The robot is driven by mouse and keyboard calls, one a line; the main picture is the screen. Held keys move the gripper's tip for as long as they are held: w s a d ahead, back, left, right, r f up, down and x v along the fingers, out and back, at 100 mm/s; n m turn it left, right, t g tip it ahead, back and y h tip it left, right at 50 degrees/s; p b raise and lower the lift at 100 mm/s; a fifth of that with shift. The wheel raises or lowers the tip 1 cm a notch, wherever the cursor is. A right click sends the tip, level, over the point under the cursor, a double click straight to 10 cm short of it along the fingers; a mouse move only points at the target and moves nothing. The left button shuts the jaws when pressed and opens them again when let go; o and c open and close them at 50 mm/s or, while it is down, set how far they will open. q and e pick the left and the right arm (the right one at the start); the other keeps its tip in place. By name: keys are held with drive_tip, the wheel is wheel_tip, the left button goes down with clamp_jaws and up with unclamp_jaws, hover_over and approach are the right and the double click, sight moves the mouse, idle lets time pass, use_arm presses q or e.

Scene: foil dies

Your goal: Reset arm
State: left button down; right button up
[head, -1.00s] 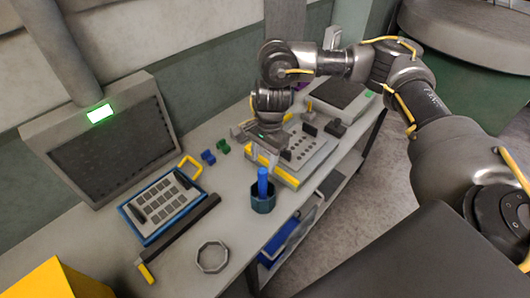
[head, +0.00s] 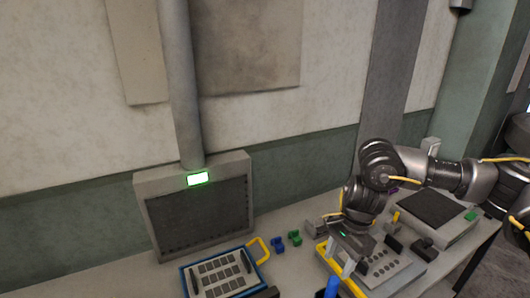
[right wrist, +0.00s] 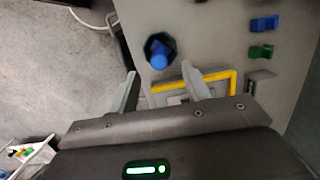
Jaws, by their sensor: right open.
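My right arm comes in from the right in the head view. Its gripper (head: 347,262) hangs above the near left part of a grey and yellow machine (head: 382,270) on the bench. In the right wrist view the two fingers of the right gripper (right wrist: 162,88) are spread apart with nothing between them. A dark cup holding a blue cylinder (right wrist: 159,56) stands beyond the fingertips there. The blue cylinder (head: 332,286) also shows at the bottom edge of the head view. My left gripper is not in view.
A blue-rimmed tray (head: 221,277) with a yellow handle lies on the bench before a grey panel (head: 197,212) with a lit green display. Small blue (head: 277,244) and green (head: 295,238) pieces lie between tray and machine. A dark-topped device (head: 432,209) stands at the right.

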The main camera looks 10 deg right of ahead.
drive_tip(key=s+a+f+m+t+y, duration=0.25)
drive_tip(key=a+m+y, duration=0.35)
drive_tip(key=a, duration=0.7)
drive_tip(key=s+a+f+m+t+y, duration=0.2)
drive_tip(key=s+a+m+y, duration=0.1)
drive_tip(key=a+m, duration=0.8)
drive_tip(key=s+d+f+m+t+h, duration=0.2)
drive_tip(key=d+f+m+t+h, duration=0.3)
drive_tip(key=m, duration=0.8)
drive_tip(key=s+d+f+m+h, duration=0.1)
drive_tip(key=d+f+m+h, duration=0.15)
drive_tip(key=d+m, duration=0.8)
drive_tip(key=s+d+f+m+g+h, duration=0.25)
drive_tip(key=s+d+f+m, duration=0.2)
drive_tip(key=s+m, duration=0.35)
drive_tip(key=s+d+f+m+g+h, duration=0.1)
drive_tip(key=s+d+f+m+g, duration=0.3)
drive_tip(key=s+m, duration=0.35)
wheel_tip(320, 180, down, 31)
drive_tip(key=s+d+b, duration=0.1)
drive_tip(key=s+b, duration=0.1)
drive_tip(key=b, duration=0.2)
drive_tip(key=s+d+f+g+b, duration=0.1)
drive_tip(key=s+d+f+b, duration=0.1)
drive_tip(key=s+f, duration=1.4)
drive_tip(key=shift+d+f+n+g+b, duration=0.35)
drive_tip(key=shift+d+f+n, duration=0.1)
drive_tip(key=shift+f, duration=0.35)
